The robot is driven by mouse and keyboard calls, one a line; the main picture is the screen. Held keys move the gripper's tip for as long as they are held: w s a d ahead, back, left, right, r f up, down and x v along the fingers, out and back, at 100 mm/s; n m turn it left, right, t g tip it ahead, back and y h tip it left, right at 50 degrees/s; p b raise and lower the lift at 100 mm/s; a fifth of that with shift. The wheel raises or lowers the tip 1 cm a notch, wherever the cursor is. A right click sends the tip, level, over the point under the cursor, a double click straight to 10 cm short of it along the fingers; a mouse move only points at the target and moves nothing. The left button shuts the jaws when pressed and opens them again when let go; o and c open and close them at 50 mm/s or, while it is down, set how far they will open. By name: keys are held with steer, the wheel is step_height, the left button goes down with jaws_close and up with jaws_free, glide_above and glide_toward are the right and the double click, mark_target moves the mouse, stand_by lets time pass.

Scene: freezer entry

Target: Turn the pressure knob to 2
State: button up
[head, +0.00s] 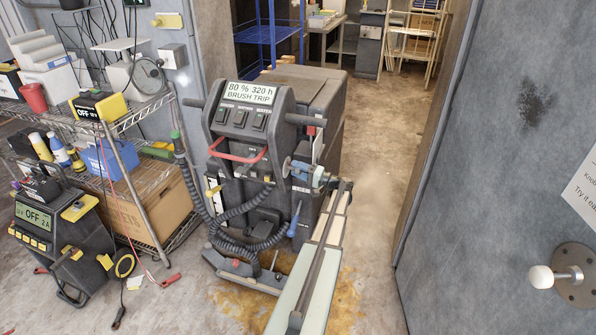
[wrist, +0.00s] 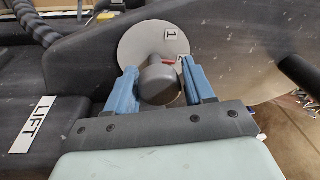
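The pressure knob (wrist: 160,84) is a dark grey round knob in front of a pale round dial plate (wrist: 140,45). The plate carries a tag reading 1 (wrist: 171,34) above the knob. A second tag beside the right finger is partly hidden and I cannot read it. A red mark (wrist: 168,62) shows at the knob's upper right edge, below the 1 and close to the second tag. My gripper (wrist: 160,82) has its blue fingers on either side of the knob, with little or no gap; contact is unclear. In the head view my gripper (head: 306,174) is at the machine's right side.
The floor machine (head: 235,140) has a display (head: 250,92) reading 80 %, 320 h, BRUSH TRIP, and a red handle (head: 238,154). A LIFT label (wrist: 34,124) is left of my gripper. A wire shelf (head: 150,105) stands left; a grey door (head: 490,170) stands right.

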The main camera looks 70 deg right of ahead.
steer(key=s+a+f, duration=0.1)
steer(key=s, duration=1.2)
steer(key=shift+s+a+f, duration=0.15)
steer(key=shift+s+f, duration=0.2)
steer(key=w+m, duration=0.3)
steer(key=w, duration=0.1)
steer(key=w+d+r+m+g, duration=0.1)
steer(key=w+m, duration=0.3)
steer(key=w+m+h, duration=0.1)
steer(key=w+m, duration=0.3)
steer(key=w, duration=0.1)
steer(key=shift+d+r+g, duration=0.15)
steer(key=shift+r+g, duration=0.15)
stand_by(0.7)
